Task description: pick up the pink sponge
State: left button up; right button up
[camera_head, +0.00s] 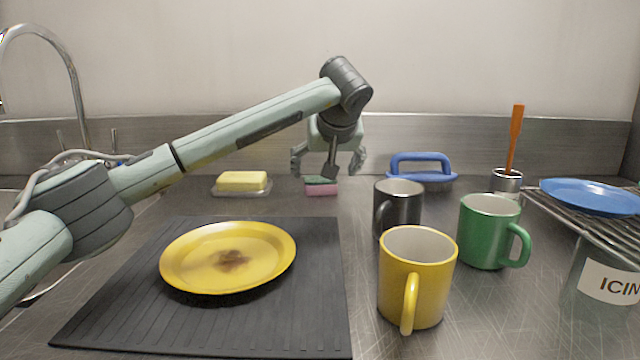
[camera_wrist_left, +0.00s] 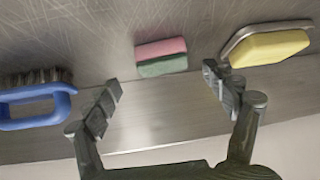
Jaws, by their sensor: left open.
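The pink sponge (camera_head: 321,191) has a green layer and lies on the steel counter near the back wall. In the head view my left gripper (camera_head: 328,172) hangs just above and around it, pointing down, with a finger in front of part of the green layer. In the left wrist view the sponge (camera_wrist_left: 161,56) sits between and beyond the two spread fingertips of my left gripper (camera_wrist_left: 160,92), apart from both. The left gripper is open and empty. My right gripper does not show in either view.
A butter block (camera_head: 242,181) on a dish stands left of the sponge, and a blue-handled brush (camera_head: 421,170) right of it. Dark (camera_head: 398,207), yellow (camera_head: 417,277) and green (camera_head: 489,232) mugs stand nearer. A yellow plate (camera_head: 228,257) lies on a black mat (camera_head: 318,300).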

aim_at(320, 178)
pick_arm(q)
jog(key=x, duration=0.5)
jog(key=shift+w+a+p, duration=0.25)
jog(key=shift+p, duration=0.15)
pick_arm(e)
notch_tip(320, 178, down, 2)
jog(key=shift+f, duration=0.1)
pick_arm(q)
jog(key=c, duration=0.8)
